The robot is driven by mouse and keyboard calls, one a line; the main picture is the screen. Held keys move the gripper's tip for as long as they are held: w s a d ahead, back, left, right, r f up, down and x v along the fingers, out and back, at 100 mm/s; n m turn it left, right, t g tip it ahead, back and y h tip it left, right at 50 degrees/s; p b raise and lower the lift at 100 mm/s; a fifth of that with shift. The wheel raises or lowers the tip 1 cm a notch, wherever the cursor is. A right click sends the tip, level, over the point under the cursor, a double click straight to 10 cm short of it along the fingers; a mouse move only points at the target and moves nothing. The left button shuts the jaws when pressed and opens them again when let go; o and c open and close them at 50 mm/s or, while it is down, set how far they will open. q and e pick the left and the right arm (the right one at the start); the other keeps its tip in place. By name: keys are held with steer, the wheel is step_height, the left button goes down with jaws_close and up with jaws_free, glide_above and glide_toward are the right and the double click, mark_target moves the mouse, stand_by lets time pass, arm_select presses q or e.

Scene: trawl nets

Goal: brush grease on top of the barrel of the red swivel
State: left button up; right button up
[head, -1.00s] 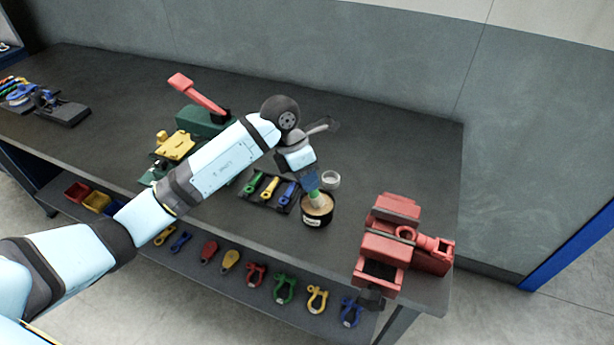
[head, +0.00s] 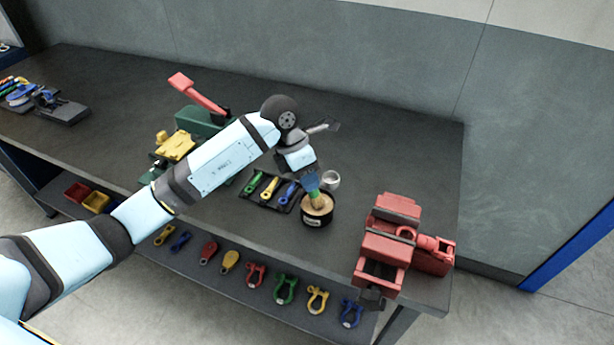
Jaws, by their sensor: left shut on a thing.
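My left gripper (head: 309,174) is shut on a brush (head: 315,190) with a blue and green upper part. The brush points down, a little tilted, with its lower end at the open top of a dark grease tin (head: 317,218) of tan grease. I cannot tell how deep the bristles sit. My right gripper is not in view.
A dark tray (head: 250,199) with green, yellow and blue swivels lies left of the tin. A green tool with a red lever (head: 200,93) stands further left. The bench's back right is clear.

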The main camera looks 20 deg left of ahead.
arm_select(q)
steer(key=shift+r+p, duration=1.9)
steer(key=shift+r, duration=1.55)
steer(key=m, duration=0.1)
steer(key=r+m+g, duration=0.1)
steer(key=shift+s+d+m+p, duration=0.35)
steer(key=shift+d+m, duration=0.05)
steer(key=s+a+r+m+y+p, duration=0.1)
steer(key=s+a+m+y+p, duration=0.1)
steer(key=m, duration=1)
steer(key=s+a+r+m+g+y+p, duration=0.1)
steer(key=s+a+m+y, duration=0.3)
steer(key=m, duration=0.8)
steer(key=shift+s+g+y+p, duration=0.3)
steer(key=shift+s+y+p, duration=0.25)
steer(key=shift+s, duration=0.55)
steer(key=shift+d+f, duration=0.1)
